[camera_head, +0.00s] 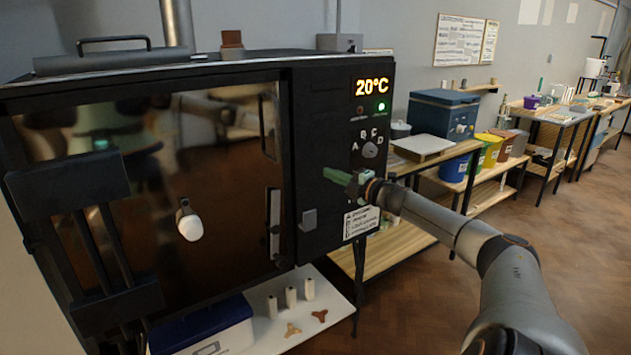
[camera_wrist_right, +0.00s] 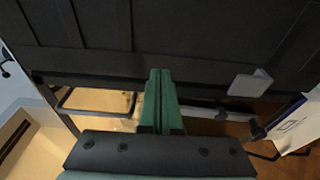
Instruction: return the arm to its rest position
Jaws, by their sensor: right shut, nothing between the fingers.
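My right arm (camera_head: 470,240) reaches in from the lower right of the head view. Its right gripper (camera_head: 335,176), with green fingers, is in front of the black kiln's control panel, just below the lettered dial (camera_head: 370,150). In the right wrist view the green fingers (camera_wrist_right: 160,85) lie side by side, shut with nothing between them. The kiln (camera_head: 320,120) fills the left of the head view; its dark glass door (camera_head: 150,200) looks closed and shows reflections. The display (camera_head: 372,87) reads 20°C, with a green light lit below it. My left gripper is not in view.
A white shelf (camera_head: 335,308) below the kiln bears several small posts and stilts, and a blue-and-white box (camera_head: 205,330). To the right stand wooden benches (camera_head: 440,157), coloured buckets (camera_head: 490,148) and a blue box (camera_head: 443,112). The floor (camera_head: 575,240) at right is open.

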